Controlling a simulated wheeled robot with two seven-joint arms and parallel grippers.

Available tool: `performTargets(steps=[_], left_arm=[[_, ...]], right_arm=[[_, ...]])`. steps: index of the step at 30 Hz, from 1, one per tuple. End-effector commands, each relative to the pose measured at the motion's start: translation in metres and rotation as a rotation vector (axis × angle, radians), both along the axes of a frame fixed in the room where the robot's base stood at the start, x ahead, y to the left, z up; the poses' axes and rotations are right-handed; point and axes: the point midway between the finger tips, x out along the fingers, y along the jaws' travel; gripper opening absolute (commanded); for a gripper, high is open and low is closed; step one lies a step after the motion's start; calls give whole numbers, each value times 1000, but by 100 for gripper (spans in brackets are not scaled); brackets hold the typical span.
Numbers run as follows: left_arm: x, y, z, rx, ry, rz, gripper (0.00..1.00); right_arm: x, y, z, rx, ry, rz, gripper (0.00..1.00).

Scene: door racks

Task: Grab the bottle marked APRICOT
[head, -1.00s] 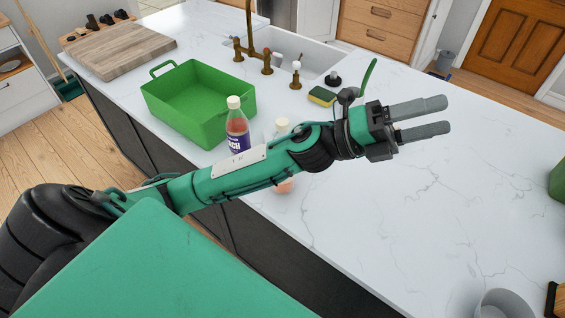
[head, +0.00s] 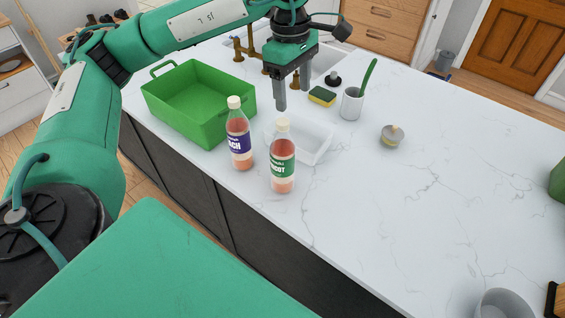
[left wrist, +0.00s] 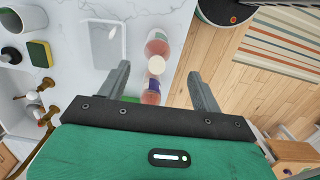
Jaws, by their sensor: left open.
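The bottle with a green label ending in "COT" (head: 282,168) stands upright near the counter's front edge, with orange-pink contents and a pale cap. A similar bottle with a purple label ending in "ACH" (head: 239,142) stands upright just to its left. My left gripper (head: 292,98) points down, open and empty, above and behind the bottles in the head view. In the left wrist view, the open fingers (left wrist: 158,70) frame the bottles at a distance; the upper one (left wrist: 158,44) appears to be the green-labelled one. My right gripper is out of view.
A green bin (head: 205,125) stands left of the bottles. A white dish (head: 318,145) lies right behind the green-labelled bottle. A sponge (head: 321,96), a cup with a green-handled brush (head: 351,104) and a round lidded item (head: 392,136) stand beyond. The counter's right side is largely clear.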

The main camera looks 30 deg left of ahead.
Motion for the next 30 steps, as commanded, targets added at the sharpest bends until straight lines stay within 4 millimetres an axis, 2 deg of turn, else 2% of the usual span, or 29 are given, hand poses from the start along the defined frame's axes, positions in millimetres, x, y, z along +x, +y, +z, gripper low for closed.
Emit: performTargets(steps=[1, 5, 16, 23, 30], left_arm=[[1, 10, 5, 32, -4, 9, 66], [0, 21, 3, 74, -1, 19, 66], [0, 22, -63, 75, 1, 19, 66], [0, 22, -79, 74, -1, 18, 66], [0, 27, -100, 74, 1, 18, 66]], right_arm=[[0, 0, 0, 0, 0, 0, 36], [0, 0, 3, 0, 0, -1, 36], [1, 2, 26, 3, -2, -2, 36], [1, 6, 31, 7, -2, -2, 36], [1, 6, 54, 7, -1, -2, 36]])
